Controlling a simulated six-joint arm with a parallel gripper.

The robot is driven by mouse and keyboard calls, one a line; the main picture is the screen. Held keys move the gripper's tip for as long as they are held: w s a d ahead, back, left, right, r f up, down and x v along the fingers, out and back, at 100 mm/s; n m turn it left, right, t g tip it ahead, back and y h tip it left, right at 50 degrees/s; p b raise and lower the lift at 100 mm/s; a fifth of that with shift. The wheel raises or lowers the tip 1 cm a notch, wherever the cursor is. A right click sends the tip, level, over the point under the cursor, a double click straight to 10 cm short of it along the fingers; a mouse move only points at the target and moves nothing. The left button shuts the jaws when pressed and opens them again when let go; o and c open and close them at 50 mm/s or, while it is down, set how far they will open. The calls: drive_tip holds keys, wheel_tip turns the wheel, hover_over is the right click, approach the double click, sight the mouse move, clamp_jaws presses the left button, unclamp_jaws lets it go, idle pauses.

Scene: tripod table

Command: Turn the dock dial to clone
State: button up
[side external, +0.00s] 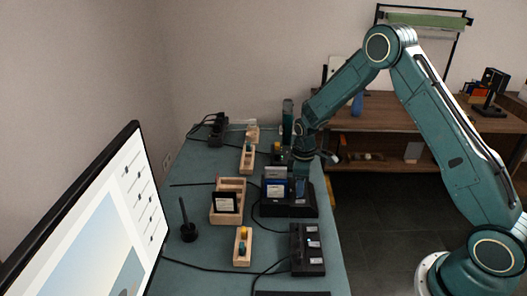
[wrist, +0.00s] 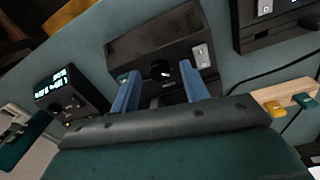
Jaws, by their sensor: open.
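In the wrist view a black box (wrist: 150,40) lies ahead of my gripper (wrist: 158,82), with a dark round dial (wrist: 157,70) on its near face that bears a small white mark. My two blue fingers are apart, one to each side of the dial, and I cannot tell whether they touch it. The dial's label is too small to read. In the side view my gripper (side external: 301,172) points down beside the black dock (side external: 290,209), which holds upright blue and dark cartridges (side external: 275,183). The dial is hidden there.
A small black unit with a lit display (wrist: 68,95) stands left of the box in the wrist view.

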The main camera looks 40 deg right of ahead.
drive_tip(key=shift+f, duration=0.1)
drive_tip(key=c, duration=1)
drive_tip(key=shift+m, duration=0.3)
drive_tip(key=m, duration=1.1)
drive_tip(key=shift+w+g, duration=0.1)
drive_tip(key=shift+g, duration=0.2)
